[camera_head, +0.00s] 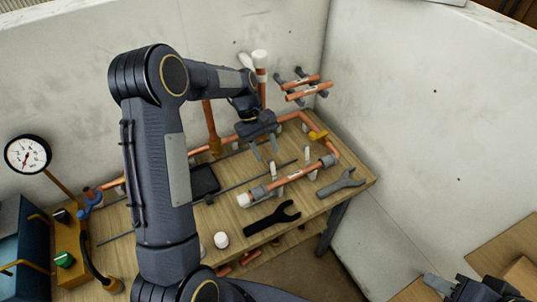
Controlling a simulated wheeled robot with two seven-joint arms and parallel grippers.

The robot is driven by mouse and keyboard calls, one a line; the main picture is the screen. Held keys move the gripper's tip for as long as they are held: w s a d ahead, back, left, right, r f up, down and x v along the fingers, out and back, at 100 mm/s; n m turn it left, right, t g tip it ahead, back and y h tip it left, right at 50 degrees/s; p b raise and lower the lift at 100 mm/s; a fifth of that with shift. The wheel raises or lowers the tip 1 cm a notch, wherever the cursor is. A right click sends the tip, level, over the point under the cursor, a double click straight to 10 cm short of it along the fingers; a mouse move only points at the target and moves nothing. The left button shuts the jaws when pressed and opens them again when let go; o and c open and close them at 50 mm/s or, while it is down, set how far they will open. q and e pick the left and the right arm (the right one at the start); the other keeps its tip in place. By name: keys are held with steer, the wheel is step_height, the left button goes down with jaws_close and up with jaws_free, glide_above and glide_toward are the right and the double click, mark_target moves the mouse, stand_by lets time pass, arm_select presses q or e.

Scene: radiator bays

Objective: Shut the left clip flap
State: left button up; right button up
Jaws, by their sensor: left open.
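A short copper pipe (293,177) with grey collars and a white left end lies along the front of the wooden bench. Two small pale upright pieces, which look like clip flaps, stand just behind it: a left one (273,171) and a right one (307,153). Both appear raised. My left gripper (265,152) reaches over the bench from behind, fingers pointing down and apart, nothing between them. It is above and slightly behind the left flap; I cannot tell whether it touches. My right gripper (470,289) is partly cut off at the bottom right, away from the bench.
A black wrench (272,217) and a grey wrench (341,183) lie near the bench's front edge, with a white cap (221,240) nearby. A longer copper pipe with a yellow valve (318,136) runs behind. Wall pipes (308,88) and a gauge (27,154) stand at the back and left.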

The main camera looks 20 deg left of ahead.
mark_target(272, 167)
arm_select(q)
steer(key=shift+x, duration=1.5)
jaws_close()
